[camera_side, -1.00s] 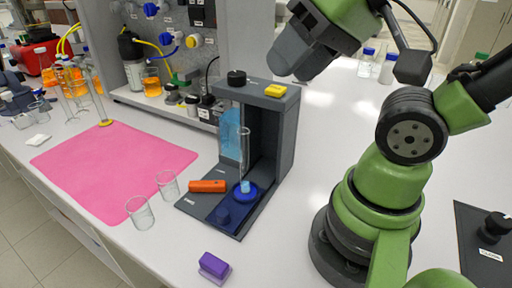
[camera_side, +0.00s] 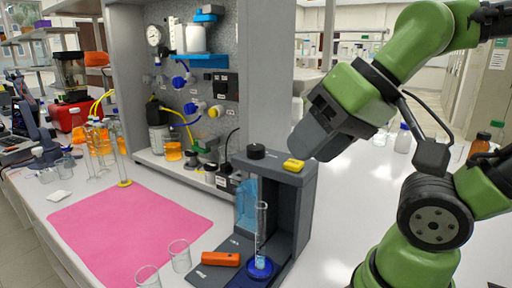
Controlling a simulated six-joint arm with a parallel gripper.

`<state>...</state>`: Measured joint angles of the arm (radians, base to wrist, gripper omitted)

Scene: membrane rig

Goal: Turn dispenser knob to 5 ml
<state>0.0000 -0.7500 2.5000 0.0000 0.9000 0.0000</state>
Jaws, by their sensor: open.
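The dispenser (camera_side: 297,199) is a dark grey stand on the white bench. A black round knob (camera_side: 256,151) sits on its top left. A yellow block (camera_side: 294,165) sits on its top right. Markings around the knob are too small to read. A tall clear cylinder (camera_side: 261,224) stands on a blue round foot (camera_side: 260,268) in front of the stand. My gripper (camera_side: 313,140) is a dark grey shape just above and right of the yellow block, apart from the knob. Its fingers are hard to make out, and nothing shows held in it.
An orange block (camera_side: 220,259) lies on the dispenser's base. Glass beakers (camera_side: 180,256) stand to its left beside a pink mat (camera_side: 130,235). A grey panel with valves and a gauge (camera_side: 154,35) rises behind. Bottles (camera_side: 403,138) stand behind my arm.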

